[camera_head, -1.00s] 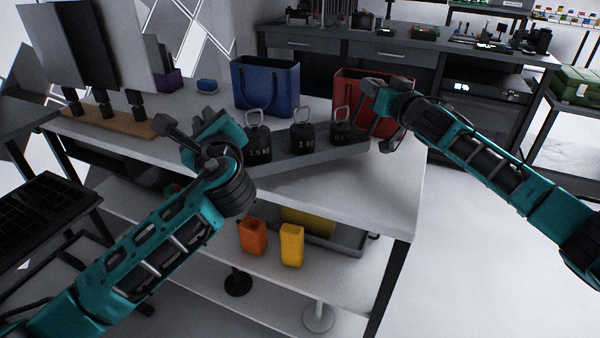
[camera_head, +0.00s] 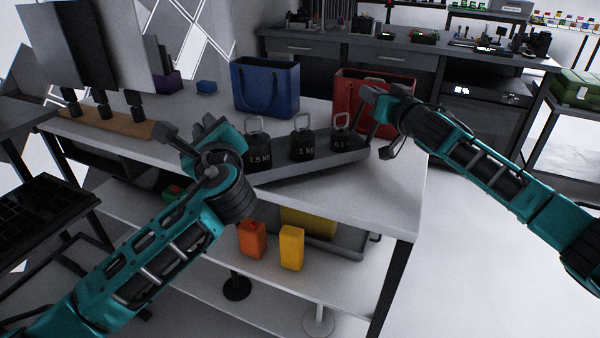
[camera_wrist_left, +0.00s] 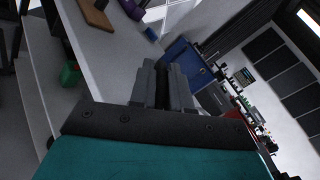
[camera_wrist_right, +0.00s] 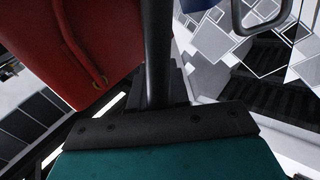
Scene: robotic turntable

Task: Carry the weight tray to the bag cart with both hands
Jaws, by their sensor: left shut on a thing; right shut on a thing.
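The weight tray (camera_head: 312,170) is a long grey tray holding three black weights: 1.5 kg (camera_head: 258,156), 1 kg (camera_head: 302,146) and a smaller one (camera_head: 341,141) marked 0.5. My left gripper (camera_head: 222,160) is shut at its left end. My right gripper (camera_head: 380,122) is shut at its right end, on a dark bar (camera_wrist_right: 158,50) seen in the right wrist view. The tray is over the white bench top (camera_head: 370,200); whether it touches is unclear. A blue bag (camera_head: 265,88) and a red bag (camera_head: 365,95) stand behind it. Both grips are partly hidden.
Orange (camera_head: 251,239) and yellow (camera_head: 291,247) containers are on the lower shelf. A dark counter (camera_head: 400,45) runs behind. Open floor (camera_head: 480,270) lies to the right.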

